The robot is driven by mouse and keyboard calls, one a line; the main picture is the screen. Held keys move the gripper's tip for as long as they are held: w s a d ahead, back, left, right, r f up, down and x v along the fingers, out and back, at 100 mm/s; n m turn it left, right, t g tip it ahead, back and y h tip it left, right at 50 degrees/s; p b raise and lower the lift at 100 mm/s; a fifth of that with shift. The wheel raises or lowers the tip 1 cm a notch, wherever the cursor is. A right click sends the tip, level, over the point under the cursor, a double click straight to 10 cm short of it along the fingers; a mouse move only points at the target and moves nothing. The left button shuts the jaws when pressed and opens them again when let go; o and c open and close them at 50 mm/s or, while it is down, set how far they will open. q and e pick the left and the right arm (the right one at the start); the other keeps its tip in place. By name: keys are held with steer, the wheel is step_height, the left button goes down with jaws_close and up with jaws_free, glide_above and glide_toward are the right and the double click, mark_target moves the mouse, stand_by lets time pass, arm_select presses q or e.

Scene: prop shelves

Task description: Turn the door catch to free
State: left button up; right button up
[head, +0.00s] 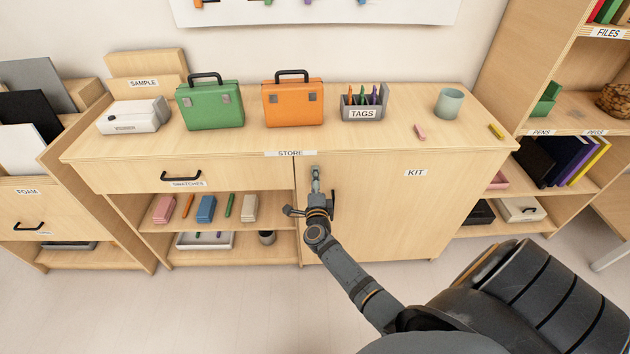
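The door catch (316,178) is a small grey metal piece near the top left edge of the KIT door (400,220). Its visible part stands about upright. My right gripper (312,207) is in front of the door, just below the catch in the picture. Its dark fingers are spread to both sides, and nothing shows between them. The gripper hides the door just below the catch, and I cannot tell whether it touches the catch. The KIT door looks closed. My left gripper is not in view.
The cabinet top holds a green case (210,105), an orange case (292,103), a TAGS holder (362,113) and a cup (449,103). A drawer (200,178) and open shelves lie left of the door. Another shelf unit (570,110) stands at right. The floor in front is clear.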

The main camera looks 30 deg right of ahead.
steer(key=shift+s, duration=0.1)
steer(key=v, duration=1.2)
